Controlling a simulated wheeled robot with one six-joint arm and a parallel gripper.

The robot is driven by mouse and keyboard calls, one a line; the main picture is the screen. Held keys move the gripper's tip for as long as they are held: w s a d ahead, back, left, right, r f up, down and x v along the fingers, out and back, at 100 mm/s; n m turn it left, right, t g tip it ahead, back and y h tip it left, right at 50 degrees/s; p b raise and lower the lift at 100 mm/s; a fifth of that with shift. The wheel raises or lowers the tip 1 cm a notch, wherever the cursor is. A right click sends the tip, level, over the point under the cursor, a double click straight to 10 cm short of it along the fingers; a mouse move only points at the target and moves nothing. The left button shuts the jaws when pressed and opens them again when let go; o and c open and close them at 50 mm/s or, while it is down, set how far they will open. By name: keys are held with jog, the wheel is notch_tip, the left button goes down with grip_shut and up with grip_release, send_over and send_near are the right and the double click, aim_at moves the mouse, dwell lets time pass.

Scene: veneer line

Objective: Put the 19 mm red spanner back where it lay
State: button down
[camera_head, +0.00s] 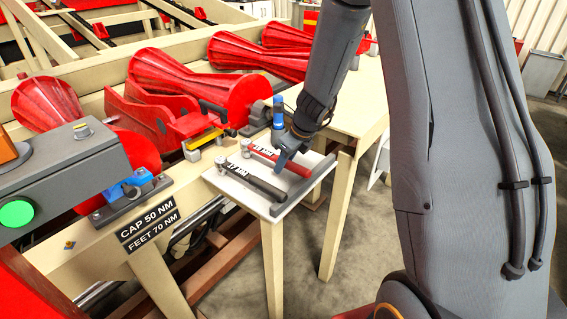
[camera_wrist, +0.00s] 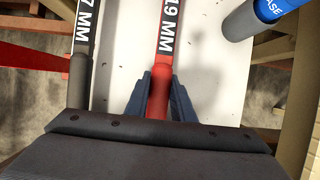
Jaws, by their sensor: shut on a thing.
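The red 19 mm spanner (camera_head: 298,167) is at the white board (camera_head: 276,210), roughly parallel to the dark 17 mm spanner (camera_head: 265,186). My gripper (camera_head: 282,160) is shut on its red handle, behind the "19 MM" label. In the wrist view my gripper's fingers (camera_wrist: 160,98) stand on both sides of the red spanner's handle (camera_wrist: 159,76). The 17 mm spanner (camera_wrist: 80,68) lies to the left, apart from the fingers. The red spanner lies on the board or just above it; I cannot tell which.
A blue-capped grease container (camera_head: 278,112) stands by the board's far edge; it also shows in the wrist view (camera_wrist: 252,16). Red rollers (camera_head: 205,86) and a grey box with a green button (camera_head: 18,212) are to the left. The floor right of the board's stand is clear.

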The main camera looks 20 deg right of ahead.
jog(key=shift+f, duration=0.25)
jog(key=c, duration=1.4)
grip_release()
jog(key=shift+c, duration=0.2)
notch_tip(320, 180, up, 8)
jog(key=p, duration=0.9)
